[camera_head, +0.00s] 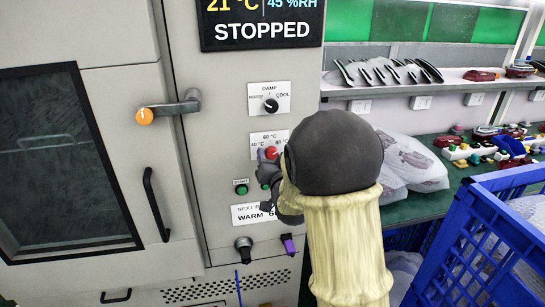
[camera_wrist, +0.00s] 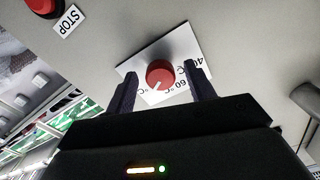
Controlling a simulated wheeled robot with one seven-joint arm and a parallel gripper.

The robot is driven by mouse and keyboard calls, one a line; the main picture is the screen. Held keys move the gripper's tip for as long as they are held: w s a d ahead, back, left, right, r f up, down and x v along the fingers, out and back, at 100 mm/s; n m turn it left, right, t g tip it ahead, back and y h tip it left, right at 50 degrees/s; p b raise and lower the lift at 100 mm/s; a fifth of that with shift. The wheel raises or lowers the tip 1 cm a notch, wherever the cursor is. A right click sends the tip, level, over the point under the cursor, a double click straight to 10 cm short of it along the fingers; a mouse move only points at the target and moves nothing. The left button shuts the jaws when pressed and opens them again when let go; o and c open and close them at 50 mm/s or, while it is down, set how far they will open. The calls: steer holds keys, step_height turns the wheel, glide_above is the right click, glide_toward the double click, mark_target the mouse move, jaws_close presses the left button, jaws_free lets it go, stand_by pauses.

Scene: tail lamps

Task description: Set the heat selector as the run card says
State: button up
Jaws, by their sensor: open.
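The heat selector is a red knob (camera_head: 271,153) on a white plate marked 40 °C and 60 °C, with a third label partly hidden. In the wrist view the red knob (camera_wrist: 160,73) has a white pointer angled lower left, nearer the cut-off "°C" label than 60 °C. My gripper (camera_wrist: 160,68) is open, with one dark finger on each side of the knob and gaps between. In the head view my gripper (camera_head: 268,162) is at the selector, mostly hidden by my arm. The run card (camera_head: 250,214) reads "NEXT R…" and "WARM 6…", its right end covered.
A black damp knob (camera_head: 271,105) sits above the selector. A green start button (camera_head: 241,188) is below left; a red stop button (camera_wrist: 42,5) shows in the wrist view. The display (camera_head: 262,24) reads STOPPED. A blue crate (camera_head: 480,240) stands at right.

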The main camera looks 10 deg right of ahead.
steer(key=shift+c, duration=0.2)
steer(key=c, duration=0.9)
steer(key=shift+c, duration=0.2)
